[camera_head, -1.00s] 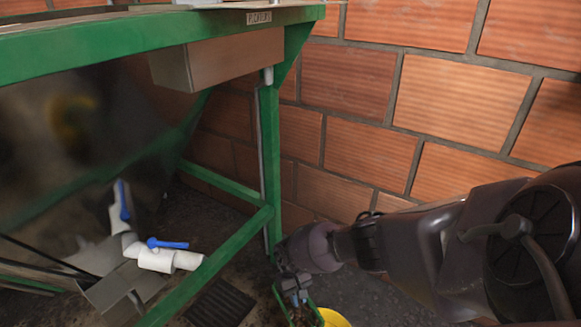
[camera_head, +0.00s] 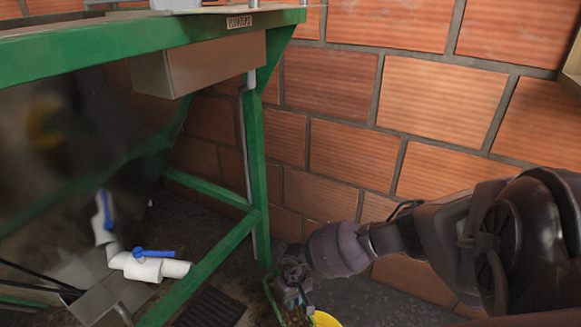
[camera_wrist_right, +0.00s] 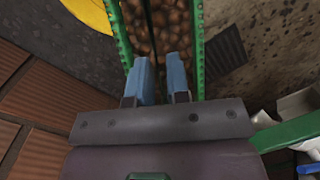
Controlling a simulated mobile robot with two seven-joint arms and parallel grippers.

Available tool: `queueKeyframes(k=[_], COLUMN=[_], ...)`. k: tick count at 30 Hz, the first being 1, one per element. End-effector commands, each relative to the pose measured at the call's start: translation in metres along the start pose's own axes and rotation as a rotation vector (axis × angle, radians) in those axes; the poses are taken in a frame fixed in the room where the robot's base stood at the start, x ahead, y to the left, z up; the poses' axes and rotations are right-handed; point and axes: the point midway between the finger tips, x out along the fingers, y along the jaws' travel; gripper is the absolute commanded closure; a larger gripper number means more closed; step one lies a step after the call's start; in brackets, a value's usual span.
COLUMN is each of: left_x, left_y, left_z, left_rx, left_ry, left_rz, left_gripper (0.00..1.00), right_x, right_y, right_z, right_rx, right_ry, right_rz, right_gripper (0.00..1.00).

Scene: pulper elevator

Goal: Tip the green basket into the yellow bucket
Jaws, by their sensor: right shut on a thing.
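The green basket (camera_head: 269,293), holding brown round pieces, is low at the bottom edge of the head view, partly hidden by my gripper. My right gripper (camera_head: 294,290) is at the basket and shut on it. In the right wrist view its blue fingers (camera_wrist_right: 161,72) reach between the basket's two green side walls (camera_wrist_right: 199,50), over the brown contents. The yellow bucket (camera_head: 325,319) is just right of the basket, cut off by the frame edge. It also shows at the top left of the wrist view (camera_wrist_right: 92,12). My left gripper is out of view.
A green metal frame (camera_head: 257,180) with a grey box under its top stands left of the basket. White pipes with blue valve handles (camera_head: 155,267) are lower left. A dark floor grate (camera_head: 212,308) lies near the frame. A brick wall (camera_head: 335,130) closes the back.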

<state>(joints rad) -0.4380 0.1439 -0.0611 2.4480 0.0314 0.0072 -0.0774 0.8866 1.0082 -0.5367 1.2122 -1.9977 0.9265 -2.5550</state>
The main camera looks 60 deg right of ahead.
Motion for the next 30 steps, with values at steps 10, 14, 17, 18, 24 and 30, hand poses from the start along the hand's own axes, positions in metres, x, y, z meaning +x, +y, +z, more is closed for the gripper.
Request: queueKeyframes(k=[10,14,17,18,24,30], left_x=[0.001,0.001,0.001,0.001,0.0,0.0], left_y=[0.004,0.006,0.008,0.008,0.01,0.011], left_z=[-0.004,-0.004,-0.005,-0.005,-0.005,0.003], left_rx=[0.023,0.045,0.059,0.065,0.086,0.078], left_ry=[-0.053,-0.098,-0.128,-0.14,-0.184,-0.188], left_rz=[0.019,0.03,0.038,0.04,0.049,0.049], left_gripper=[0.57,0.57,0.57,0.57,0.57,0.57], right_x=[-0.02,-0.021,-0.021,-0.021,-0.021,-0.005], right_y=[0.0,0.002,0.004,0.005,0.01,0.018], right_z=[0.014,0.023,0.03,0.034,0.05,0.068], right_rx=[-0.024,-0.034,-0.041,-0.044,-0.062,-0.077], right_ry=[0.221,0.311,0.382,0.411,0.553,0.672], right_rz=[-0.067,-0.094,-0.115,-0.122,-0.161,-0.194], right_gripper=[1.0,1.0,1.0,1.0,1.0,1.0])
